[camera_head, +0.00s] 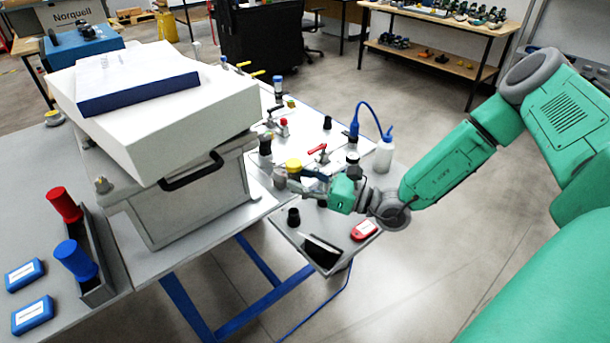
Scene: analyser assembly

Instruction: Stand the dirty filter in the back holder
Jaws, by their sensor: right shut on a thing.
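My right gripper (291,181) reaches in from the right over the grey bench and is shut on a small piece at its fingertips. I take this piece to be the dirty filter, but the fingers hide most of it. A yellow-topped round part (293,165) shows right at the fingertips; I cannot tell whether it is held or stands behind them. Dark upright fittings stand near the gripper, one to the left (265,148) and one to the right (352,158). I cannot tell which is the back holder. My left gripper is out of view.
A large white-lidded box (165,110) stands left of the gripper. A white bottle (384,154) with a blue tube and a red-handled clamp (319,150) stand behind it. A dark tray (322,252), black knob (293,217) and red device (364,230) lie in front.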

